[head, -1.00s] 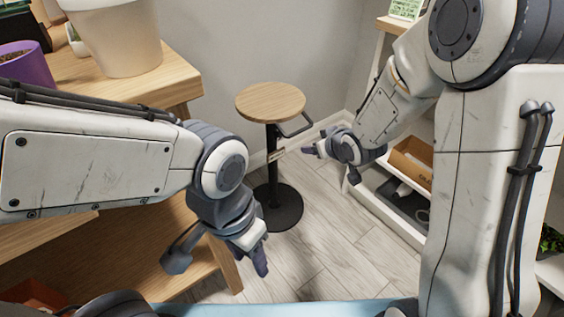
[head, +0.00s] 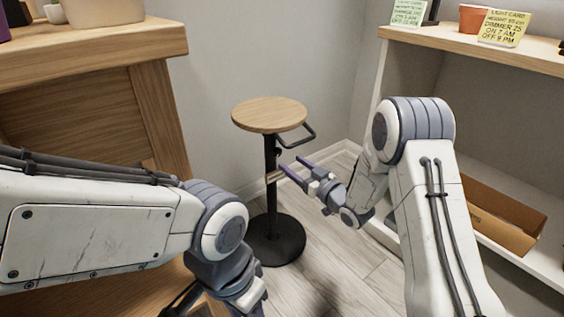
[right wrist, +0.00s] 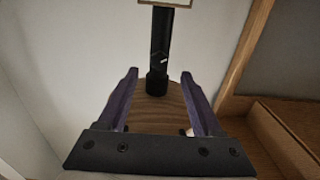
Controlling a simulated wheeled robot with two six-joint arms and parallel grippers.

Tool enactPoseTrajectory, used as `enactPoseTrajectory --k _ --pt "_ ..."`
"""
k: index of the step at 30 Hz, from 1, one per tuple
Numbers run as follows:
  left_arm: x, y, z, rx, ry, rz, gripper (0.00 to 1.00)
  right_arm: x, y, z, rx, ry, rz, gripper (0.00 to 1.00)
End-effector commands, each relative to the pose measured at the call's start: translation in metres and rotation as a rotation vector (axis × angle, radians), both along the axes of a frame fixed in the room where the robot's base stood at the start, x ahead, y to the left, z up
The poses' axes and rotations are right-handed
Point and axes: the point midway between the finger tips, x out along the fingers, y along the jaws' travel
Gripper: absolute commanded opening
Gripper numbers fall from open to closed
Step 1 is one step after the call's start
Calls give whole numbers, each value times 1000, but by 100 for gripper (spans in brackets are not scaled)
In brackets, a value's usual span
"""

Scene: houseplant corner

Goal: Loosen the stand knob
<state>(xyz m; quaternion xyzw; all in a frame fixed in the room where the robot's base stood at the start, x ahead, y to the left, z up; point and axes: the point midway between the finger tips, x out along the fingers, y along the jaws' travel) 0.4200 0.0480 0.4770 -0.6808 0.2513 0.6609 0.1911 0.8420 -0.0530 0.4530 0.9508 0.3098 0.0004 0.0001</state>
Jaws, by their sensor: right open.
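The stand (head: 270,115) has a round wooden top, a black post and a round black base. In the right wrist view, which shows the stand upside down, a dark faceted knob (right wrist: 160,59) with a small white mark sits on the post, between the fingers and beyond their tips. In the head view the knob is too small to make out clearly. My right gripper (head: 290,163) is open and empty, its purple fingers pointing at the post below the top. My left gripper (head: 250,297) is at the bottom edge; its fingers are cut off.
A black handle (head: 309,133) juts from under the stand's top, above my right gripper. A wooden bench (head: 95,60) stands left. A white shelf (head: 395,75) with a cardboard box (head: 500,215) stands right. Bare floor surrounds the stand's base.

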Motion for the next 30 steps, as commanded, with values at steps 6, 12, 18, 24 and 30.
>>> enactPoseTrajectory --k 6,12,18,24,30 --pt "0 0 -23 0 0 0 50 31 23 -3 0 -4 1 67" --pt "0 0 -29 0 0 0 50 45 33 -1 1 -1 0 67" --pt "0 0 -29 0 0 0 50 47 34 0 0 1 -2 67" --pt "0 0 -29 0 0 0 50 47 34 0 0 1 -2 32" --pt "0 0 -29 0 0 0 50 47 34 0 -1 1 -1 0"
